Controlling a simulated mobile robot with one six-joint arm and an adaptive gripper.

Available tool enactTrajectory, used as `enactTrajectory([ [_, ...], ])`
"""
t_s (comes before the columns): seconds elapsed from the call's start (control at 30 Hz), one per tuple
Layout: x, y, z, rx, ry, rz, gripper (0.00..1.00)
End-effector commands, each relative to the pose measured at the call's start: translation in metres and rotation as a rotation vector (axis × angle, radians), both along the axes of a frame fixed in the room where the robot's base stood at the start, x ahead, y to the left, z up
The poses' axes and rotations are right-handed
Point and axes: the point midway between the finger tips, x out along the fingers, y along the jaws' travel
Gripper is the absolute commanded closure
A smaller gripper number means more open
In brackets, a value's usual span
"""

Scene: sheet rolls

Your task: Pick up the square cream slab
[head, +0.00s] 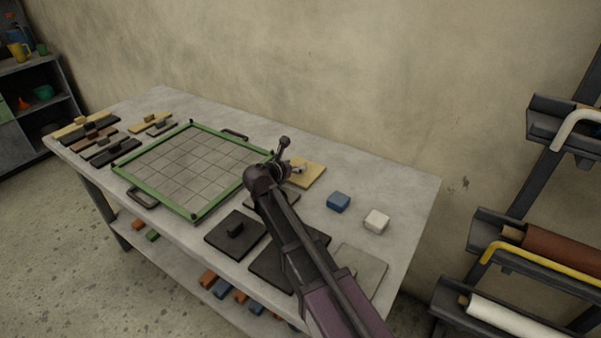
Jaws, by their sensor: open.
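The square cream slab (314,174) lies flat near the table's back edge, right of the green-framed grid. My arm reaches in from the lower right and hides its left part. My gripper (297,169) is open over the slab's left part. Whether the fingers touch the slab, or how high they are above it, I cannot tell from this one view.
A green-framed grid (190,212) with dark handles fills the table's middle. A blue block (339,202) and an off-white block (376,221) stand to the right. Dark slabs (222,236) and a grey slab (361,266) lie in front. Roll racks (500,315) stand at right.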

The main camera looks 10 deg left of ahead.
Motion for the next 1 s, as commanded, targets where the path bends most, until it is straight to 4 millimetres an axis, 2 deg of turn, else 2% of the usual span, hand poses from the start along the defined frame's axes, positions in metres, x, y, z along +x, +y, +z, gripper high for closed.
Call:
enactTrajectory([
  [0.17,0.008,-0.002,-0.005,0.001,0.0,-0.001,0.31],
  [0.53,0.042,-0.013,-0.021,0.001,0.0,-0.001,0.31],
  [1.0,0.045,-0.016,-0.021,0.001,0.0,-0.001,0.31],
])
